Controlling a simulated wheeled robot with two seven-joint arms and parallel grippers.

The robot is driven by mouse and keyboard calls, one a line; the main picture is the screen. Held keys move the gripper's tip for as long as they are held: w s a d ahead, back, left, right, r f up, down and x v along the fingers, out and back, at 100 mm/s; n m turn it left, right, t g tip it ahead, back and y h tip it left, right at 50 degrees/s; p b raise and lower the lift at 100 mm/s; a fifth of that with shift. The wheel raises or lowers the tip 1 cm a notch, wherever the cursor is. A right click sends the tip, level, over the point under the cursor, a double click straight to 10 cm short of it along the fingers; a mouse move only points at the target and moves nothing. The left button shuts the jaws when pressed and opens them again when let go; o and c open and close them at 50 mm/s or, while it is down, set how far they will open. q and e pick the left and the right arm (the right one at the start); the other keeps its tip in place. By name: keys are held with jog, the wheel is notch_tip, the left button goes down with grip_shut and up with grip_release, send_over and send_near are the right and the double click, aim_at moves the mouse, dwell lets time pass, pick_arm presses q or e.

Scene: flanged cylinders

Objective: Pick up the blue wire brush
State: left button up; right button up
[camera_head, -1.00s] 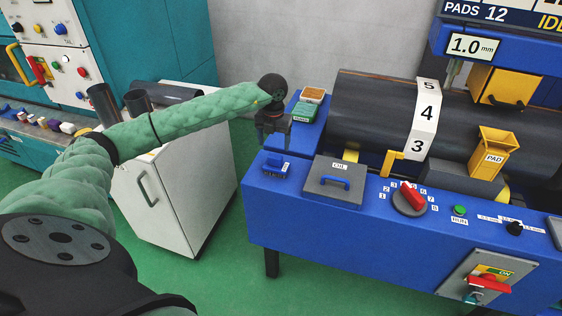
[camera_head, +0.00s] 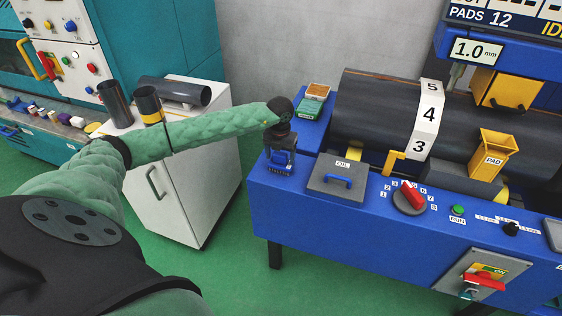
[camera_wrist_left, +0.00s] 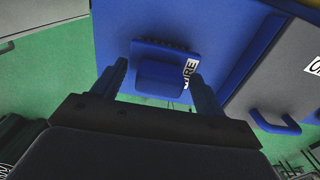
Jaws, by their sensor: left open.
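The blue wire brush (camera_wrist_left: 163,72) lies on the blue machine top, with a dark bristle edge and a white label partly reading "IRE" in the left wrist view. In the head view the brush (camera_head: 279,171) is at the machine's left front corner, partly hidden by my gripper. My left gripper (camera_head: 282,152) is above it, pointing down. In the wrist view the open fingers of my left gripper (camera_wrist_left: 159,82) are apart on either side of the brush's raised blue handle. I cannot tell whether they touch it. My right gripper is not in view.
A grey OIL lid (camera_head: 337,177) with a blue handle is just right of the brush. A small tray of pads (camera_head: 314,100) sits behind. A red knob (camera_head: 410,194) and a large dark roller (camera_head: 376,108) are further right. A white cabinet (camera_head: 185,175) stands left.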

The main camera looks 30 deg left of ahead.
pick_arm(q)
jog(key=shift+f, duration=0.1)
jog(key=c, duration=1.1)
jog(key=shift+c, duration=0.2)
